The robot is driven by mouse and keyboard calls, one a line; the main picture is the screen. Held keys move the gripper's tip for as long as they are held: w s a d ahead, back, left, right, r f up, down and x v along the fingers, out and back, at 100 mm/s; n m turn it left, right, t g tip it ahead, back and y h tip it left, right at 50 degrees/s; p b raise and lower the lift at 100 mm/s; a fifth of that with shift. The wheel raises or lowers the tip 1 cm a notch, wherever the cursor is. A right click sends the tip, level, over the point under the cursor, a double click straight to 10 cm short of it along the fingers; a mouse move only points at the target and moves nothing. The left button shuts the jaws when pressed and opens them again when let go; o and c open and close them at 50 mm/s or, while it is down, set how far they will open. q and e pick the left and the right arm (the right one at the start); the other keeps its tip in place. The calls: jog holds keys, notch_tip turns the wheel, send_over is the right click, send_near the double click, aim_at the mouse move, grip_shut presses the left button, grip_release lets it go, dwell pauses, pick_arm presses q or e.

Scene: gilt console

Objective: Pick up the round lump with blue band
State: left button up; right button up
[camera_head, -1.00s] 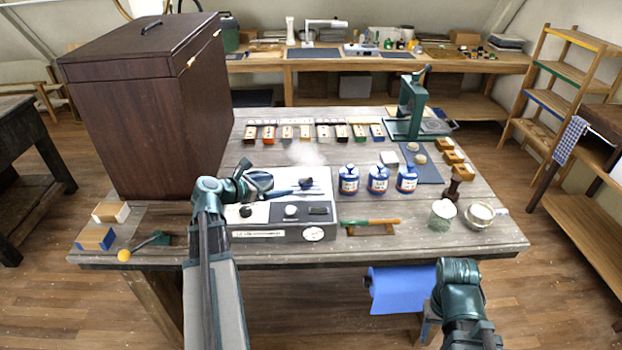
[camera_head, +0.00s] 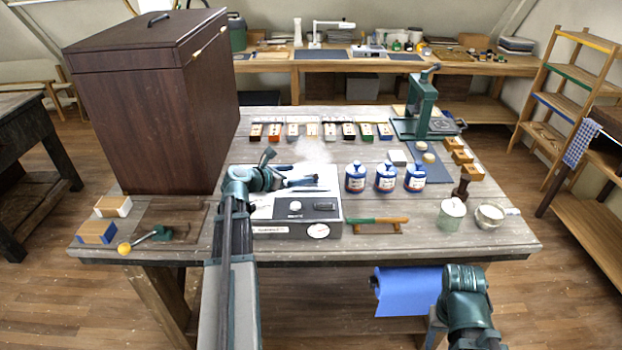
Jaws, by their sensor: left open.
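My left gripper (camera_head: 292,170) is open and empty above the grey and white device, left of the blue jars and well left of the lumps. My right arm (camera_head: 465,290) shows at the lower right, but its gripper is not visible.
Several blue jars (camera_head: 386,179) stand between my left gripper and the mat. Wooden blocks (camera_head: 462,156) lie to the right. A tall dark box (camera_head: 150,105) fills the left.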

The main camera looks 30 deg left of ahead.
aim_at(309, 174)
pick_arm(q)
jog(key=shift+w+d+f, duration=0.1)
jog(key=shift+w+f, duration=0.1)
jog(key=shift+w, duration=0.05)
jog(key=b+x, duration=0.2)
jog(key=x, duration=0.2)
jog(key=shift+w+d+f, duration=0.2)
jog(key=shift+f, duration=0.1)
jog(key=shift+r, duration=0.1)
grip_shut()
jog(key=shift+r+p, duration=0.6)
jog(key=shift+r, duration=0.15)
notch_tip(309, 174, up, 3)
jog(key=p, duration=0.2)
jog(key=shift+s+d+f+p, duration=0.15)
jog(key=shift+p, duration=0.15)
jog(key=s+d, duration=0.2)
jog(key=d, duration=0.2)
jog(key=s+d, duration=0.3)
jog(key=d, duration=0.2)
jog(key=s+d, duration=0.2)
jog(key=d, duration=0.2)
jog(key=shift+s+d+r+p, duration=0.3)
jog(key=shift+d+r+p, duration=0.1)
